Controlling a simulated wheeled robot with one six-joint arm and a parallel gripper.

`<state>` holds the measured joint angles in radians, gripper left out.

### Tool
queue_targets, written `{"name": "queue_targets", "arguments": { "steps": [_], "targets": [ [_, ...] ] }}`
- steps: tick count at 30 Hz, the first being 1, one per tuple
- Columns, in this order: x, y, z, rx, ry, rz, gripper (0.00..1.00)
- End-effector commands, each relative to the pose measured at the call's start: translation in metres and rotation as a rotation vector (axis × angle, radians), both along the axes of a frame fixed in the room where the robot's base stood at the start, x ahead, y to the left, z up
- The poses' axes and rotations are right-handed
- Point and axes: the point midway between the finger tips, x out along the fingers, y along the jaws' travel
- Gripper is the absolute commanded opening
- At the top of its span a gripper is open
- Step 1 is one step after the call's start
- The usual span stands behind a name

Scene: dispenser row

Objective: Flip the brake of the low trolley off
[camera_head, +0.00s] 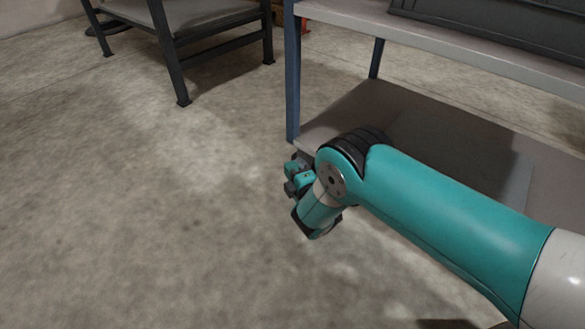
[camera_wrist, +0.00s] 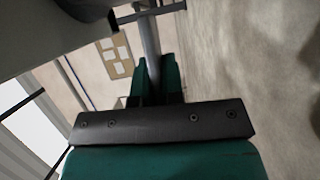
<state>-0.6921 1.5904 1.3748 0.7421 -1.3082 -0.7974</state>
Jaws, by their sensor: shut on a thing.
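A low grey unit with a blue corner post (camera_head: 292,75) and two decks stands at the right in the head view, probably the trolley. My gripper (camera_head: 291,178) is low, by the foot of that post, near the floor. In the wrist view my gripper (camera_wrist: 155,80) has its teal fingers close on both sides of a grey bar (camera_wrist: 150,42) and is shut on it. The bar meets a dark frame piece (camera_wrist: 168,9) at the top. I cannot tell whether the bar is the brake lever. My wrist hides much of the post's foot in the head view.
The lower deck (camera_head: 400,105) is just behind my arm; the upper deck (camera_head: 450,50) carries a dark case (camera_head: 500,22). A dark-legged table (camera_head: 205,22) stands at the back left. The concrete floor (camera_head: 130,210) at the left is clear.

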Motion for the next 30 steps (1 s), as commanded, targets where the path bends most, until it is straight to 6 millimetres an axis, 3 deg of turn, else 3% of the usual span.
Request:
{"name": "queue_targets", "arguments": {
  "steps": [12, 28, 30],
  "targets": [
    [0.0012, -0.0012, 0.0121, 0.124, 0.158, 0.001, 0.0],
    [0.0011, -0.0011, 0.0121, 0.142, 0.182, 0.001, 0.0],
    [0.0011, -0.0011, 0.0122, 0.142, 0.182, 0.001, 0.22]
  ]
}}
